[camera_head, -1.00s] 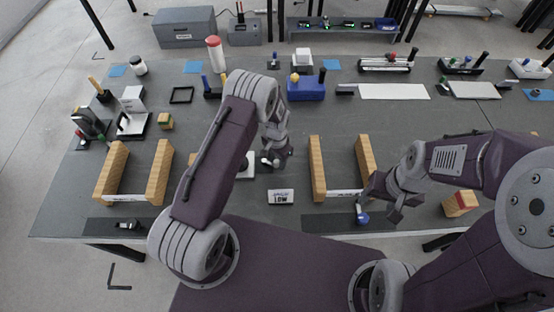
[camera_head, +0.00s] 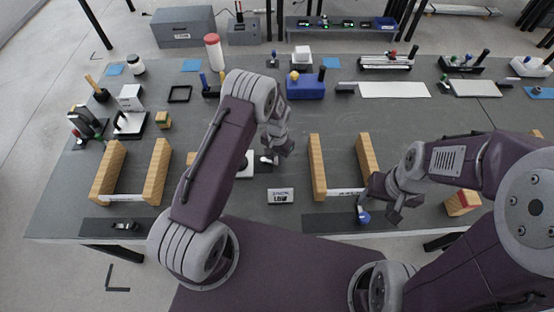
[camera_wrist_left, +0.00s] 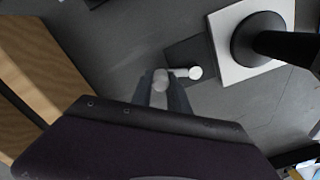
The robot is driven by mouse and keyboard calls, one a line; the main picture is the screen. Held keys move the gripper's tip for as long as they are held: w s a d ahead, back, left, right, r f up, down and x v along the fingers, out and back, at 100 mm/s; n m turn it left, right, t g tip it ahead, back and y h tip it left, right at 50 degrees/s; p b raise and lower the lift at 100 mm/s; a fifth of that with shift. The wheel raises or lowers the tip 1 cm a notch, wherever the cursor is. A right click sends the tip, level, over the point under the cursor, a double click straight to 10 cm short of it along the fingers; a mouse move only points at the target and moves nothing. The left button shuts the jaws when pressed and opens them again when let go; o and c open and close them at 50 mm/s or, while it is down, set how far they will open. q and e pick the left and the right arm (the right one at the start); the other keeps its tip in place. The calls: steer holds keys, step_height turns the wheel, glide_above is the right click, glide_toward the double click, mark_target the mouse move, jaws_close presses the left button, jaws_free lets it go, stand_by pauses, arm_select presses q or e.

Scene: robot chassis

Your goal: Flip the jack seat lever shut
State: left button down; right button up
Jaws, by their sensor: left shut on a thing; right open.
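The jack seat lever is a small light-grey rod with a pale round end (camera_wrist_left: 195,73), lying over a dark seat plate (camera_wrist_left: 187,50) on the table. My left gripper (camera_wrist_left: 161,95) is shut on the lever, with its fingers pointing down at it. In the head view my left gripper (camera_head: 273,153) is at the middle of the table and partly hides the seat. My right gripper (camera_head: 378,210) is open and empty near the table's front edge, close to a small blue-knobbed part (camera_head: 364,217).
A white plate (camera_wrist_left: 222,65) with a black knob and post stands right beside the seat. Wooden rails stand at left (camera_head: 106,172) and right (camera_head: 318,168). A small LOW sign (camera_head: 281,196) lies in front. A blue block (camera_head: 307,88) stands behind.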

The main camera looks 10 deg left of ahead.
arm_select(q)
steer(key=c, duration=1.3)
jaws_free()
steer(key=shift+o, duration=0.2)
step_height(320, 180, up, 9)
steer(key=shift+f+b, duration=0.1)
steer(key=shift+b, duration=0.6)
steer(key=shift+r, duration=0.2)
